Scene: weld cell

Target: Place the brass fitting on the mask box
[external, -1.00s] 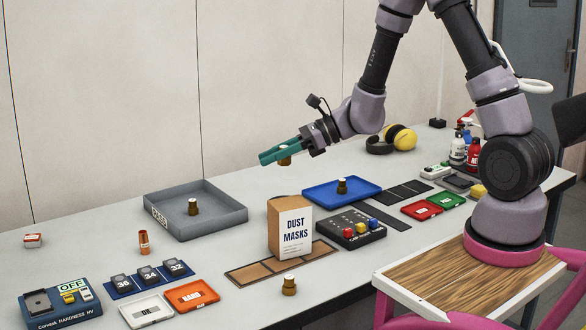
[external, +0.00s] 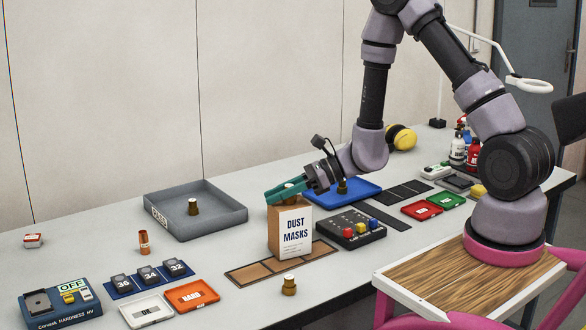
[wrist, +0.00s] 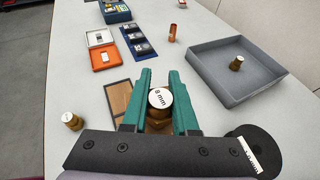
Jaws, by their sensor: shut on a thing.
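My gripper (external: 287,191) is shut on a brass fitting with a white top. In the wrist view the fitting (wrist: 160,98) reads "9 mm" and sits between the teal fingers. The brown and white mask box (external: 292,232), labelled "DUST MASKS", stands upright on the table. In the external view the fingers are right at the top of the box, and they hide most of the held fitting. I cannot tell whether the fitting touches the box.
Other brass fittings stand in the grey tray (external: 224,222), in the blue tray (external: 362,192) and on the table's front edge (external: 289,285). A button panel (external: 350,230) lies right of the box. A brown sectioned mat (external: 250,274) lies under and around the box.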

